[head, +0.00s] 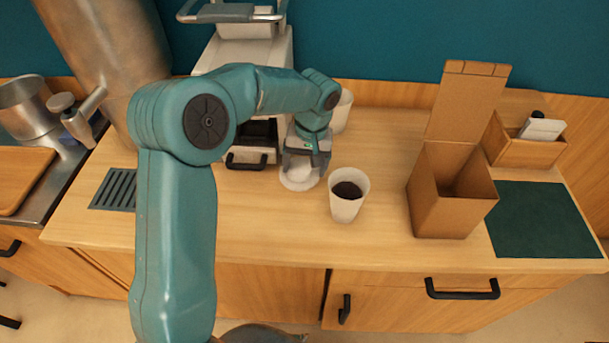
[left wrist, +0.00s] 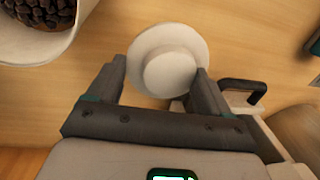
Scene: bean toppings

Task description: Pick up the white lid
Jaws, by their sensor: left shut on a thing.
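The white lid (head: 297,184) is at the counter, left of the white cup with dark contents (head: 347,197). It is round with a raised middle, and it also shows in the left wrist view (left wrist: 168,66). My left gripper (head: 300,170) points down at it, and its fingers (left wrist: 160,90) are on either side of the lid's raised middle, shut on it. Whether the lid is clear of the counter I cannot tell. The cup also shows at the top left of the left wrist view (left wrist: 42,46). My right gripper is not in view.
A wooden holder (head: 520,150) is behind. A white machine (head: 247,60) stands behind my left arm. A second white cup (head: 342,112) is behind the gripper. A drain grate (head: 115,190) lies left.

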